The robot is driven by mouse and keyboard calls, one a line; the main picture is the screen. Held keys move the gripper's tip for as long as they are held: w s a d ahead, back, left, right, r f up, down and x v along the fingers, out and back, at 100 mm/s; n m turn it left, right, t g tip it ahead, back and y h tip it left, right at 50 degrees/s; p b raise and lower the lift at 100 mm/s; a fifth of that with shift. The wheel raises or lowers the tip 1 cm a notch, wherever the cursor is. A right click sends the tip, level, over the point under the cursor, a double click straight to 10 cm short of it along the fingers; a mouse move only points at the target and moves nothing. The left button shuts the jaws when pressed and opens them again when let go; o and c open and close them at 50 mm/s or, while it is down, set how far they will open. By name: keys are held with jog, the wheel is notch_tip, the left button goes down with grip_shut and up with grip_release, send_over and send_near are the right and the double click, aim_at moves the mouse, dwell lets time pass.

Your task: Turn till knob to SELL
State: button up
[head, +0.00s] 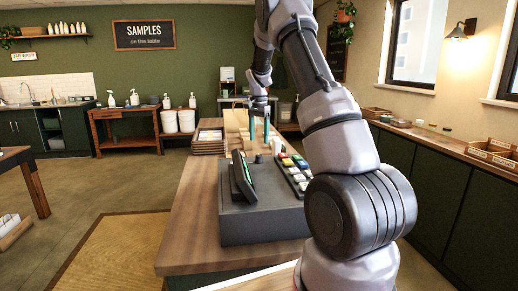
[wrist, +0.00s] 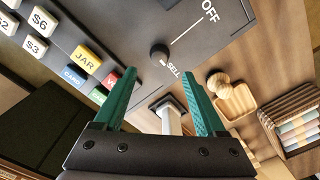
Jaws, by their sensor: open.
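The dark grey till (head: 262,225) stands on the wooden counter in the head view. In the wrist view its dark panel carries a small round black knob (wrist: 159,53). The SELL label is just below and right of the knob, and OFF is further up and right. A thin white line runs between the knob and OFF. I cannot tell which mark the knob points to. My gripper (wrist: 172,82) is open, with green fingers apart and nothing held between them. The knob lies just beyond the fingertips, apart from them. The gripper also shows above the till in the head view (head: 259,132).
The till has coloured keys, among them a yellow JAR key (wrist: 87,57), and a tilted screen (head: 243,178). A pale upright post (wrist: 171,120) shows between my fingers. A wooden brush (wrist: 218,84), a small wooden tray (wrist: 236,103) and a crate (wrist: 292,117) are at right.

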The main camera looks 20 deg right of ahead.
jog(key=shift+r, duration=1.6)
jog(key=s+a+r+n+t+y, duration=0.1)
jog(key=s+a+r+n+t, duration=0.15)
jog(key=s+r, duration=0.6)
jog(key=s+a+r+n+t+y, duration=0.1)
jog(key=s+a+r, duration=0.3)
jog(key=s+r, duration=0.5)
jog(key=s+a+n+t, duration=0.2)
jog(key=s, duration=0.8)
jog(key=s+a+f+n+t, duration=0.1)
jog(key=s+a, duration=0.1)
jog(key=s, duration=0.8)
jog(key=shift+a+n+t, duration=0.35)
jog(key=shift+a, duration=0.05)
